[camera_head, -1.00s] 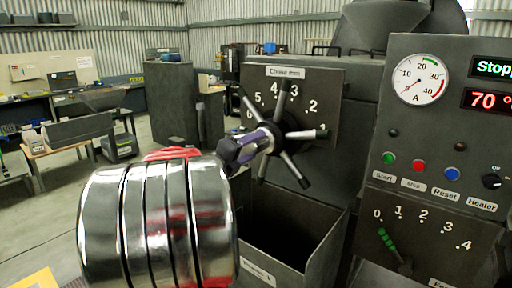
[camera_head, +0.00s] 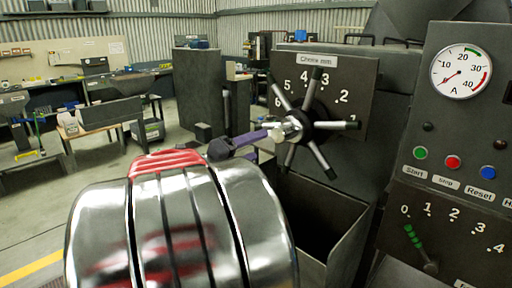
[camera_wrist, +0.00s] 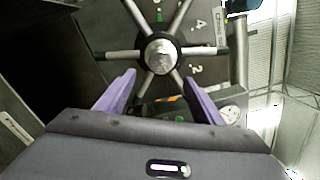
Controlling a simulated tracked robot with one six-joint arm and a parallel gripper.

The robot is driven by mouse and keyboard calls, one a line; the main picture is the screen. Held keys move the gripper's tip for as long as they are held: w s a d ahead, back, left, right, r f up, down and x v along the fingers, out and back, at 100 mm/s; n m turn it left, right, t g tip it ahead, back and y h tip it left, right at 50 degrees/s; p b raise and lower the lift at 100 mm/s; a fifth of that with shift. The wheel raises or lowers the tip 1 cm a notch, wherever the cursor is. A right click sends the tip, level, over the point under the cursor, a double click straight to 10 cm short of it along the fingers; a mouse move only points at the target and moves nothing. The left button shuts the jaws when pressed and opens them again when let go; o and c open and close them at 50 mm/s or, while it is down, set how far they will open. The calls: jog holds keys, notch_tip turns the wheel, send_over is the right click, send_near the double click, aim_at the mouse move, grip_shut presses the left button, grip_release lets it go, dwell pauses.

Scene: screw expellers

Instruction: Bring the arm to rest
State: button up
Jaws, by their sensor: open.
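My gripper (camera_head: 262,138) has purple fingers and is to the left of the choke wheel (camera_head: 318,126) in the head view. The wheel has a dark hub and several grey spokes, on a panel marked "Choke mm". In the wrist view my gripper (camera_wrist: 160,98) is open, with its two purple fingers spread and nothing between them. The wheel's silver hub (camera_wrist: 160,55) lies beyond the fingertips, and spokes run behind the fingers. In the head view the fingertips overlap the wheel's near end, so the exact gap is hard to tell.
The control panel (camera_head: 450,215) with an ammeter (camera_head: 461,71), buttons and a green-handled lever (camera_head: 420,248) stands at the right. An open dark chute (camera_head: 318,215) lies below the wheel. Workbenches (camera_head: 100,115) and a dark cabinet (camera_head: 198,95) stand behind at the left.

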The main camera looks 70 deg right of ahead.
dwell(0.7)
jog(key=s+a+f+m+y, duration=0.2)
jog(key=a+f+m+y, duration=0.2)
jog(key=f+m, duration=0.65)
jog(key=w+a+f+m+t+y, duration=0.2)
jog(key=w+a+f+m, duration=0.1)
jog(key=a+m, duration=0.25)
jog(key=w+a+f+m+t+y, duration=0.2)
jog(key=a+f+m, duration=0.15)
jog(key=a, duration=0.25)
jog(key=w+a+f+m+t+y, duration=0.25)
jog(key=w+a+m, duration=0.2)
jog(key=a, duration=0.55)
jog(key=w+a+f+m+t+y, duration=0.1)
jog(key=w+a+m+t+y, duration=0.25)
jog(key=a, duration=0.65)
jog(key=w+a+r+n+t+y, duration=0.1)
jog(key=a+r+t, duration=0.1)
jog(key=a, duration=0.6)
jog(key=w+a+r+n+t+y, duration=0.1)
jog(key=w+a+r, duration=0.1)
jog(key=a, duration=0.7)
jog(key=shift+t, duration=0.4)
